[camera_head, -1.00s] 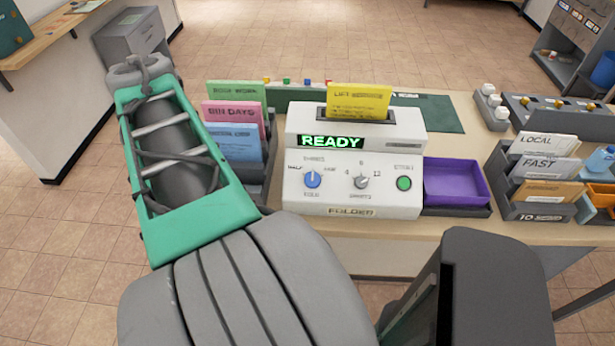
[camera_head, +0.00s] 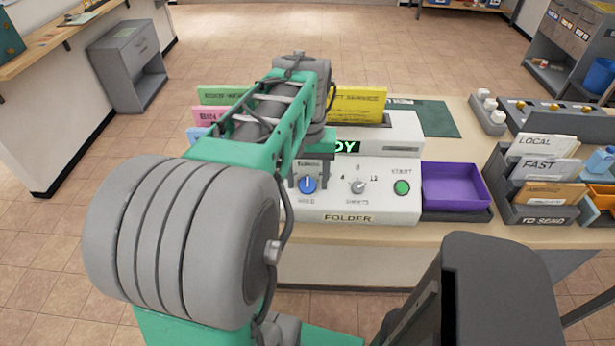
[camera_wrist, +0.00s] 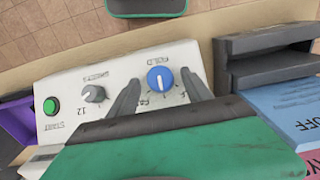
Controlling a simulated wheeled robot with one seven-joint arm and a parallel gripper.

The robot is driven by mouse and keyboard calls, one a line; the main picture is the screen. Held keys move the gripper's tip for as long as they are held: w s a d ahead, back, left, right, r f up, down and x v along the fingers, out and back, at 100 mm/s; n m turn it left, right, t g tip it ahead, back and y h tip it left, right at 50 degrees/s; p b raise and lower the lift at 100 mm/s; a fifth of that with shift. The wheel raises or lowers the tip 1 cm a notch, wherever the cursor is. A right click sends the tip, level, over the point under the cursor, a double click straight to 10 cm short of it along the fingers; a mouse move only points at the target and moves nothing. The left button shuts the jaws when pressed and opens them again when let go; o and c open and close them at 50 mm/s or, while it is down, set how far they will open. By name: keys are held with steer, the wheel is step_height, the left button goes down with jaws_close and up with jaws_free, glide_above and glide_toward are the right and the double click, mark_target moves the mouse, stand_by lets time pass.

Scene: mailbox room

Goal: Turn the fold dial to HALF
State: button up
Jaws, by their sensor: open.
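The blue fold dial (camera_head: 308,185) is on the front of the white folder machine (camera_head: 349,218), left of a grey dial (camera_head: 358,186) and the green START button (camera_head: 402,188). Its white pointer line is roughly upright in the head view. The HALF label cannot be read now; my arm covers that part of the panel. My gripper (camera_wrist: 160,78) is open at the fold dial. In the wrist view its fingers show on either side of the blue dial (camera_wrist: 160,77), apart from its rim in the picture. I cannot tell how deep the fingers reach.
A purple tray (camera_head: 453,183) stands right of the folder. A yellow card (camera_head: 357,101) stands in its top. Coloured cards (camera_head: 225,95) stand behind my arm on the left. A file rack (camera_head: 540,207) is at the right.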

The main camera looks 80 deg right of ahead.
steer(key=shift+c, duration=0.4)
jaws_close()
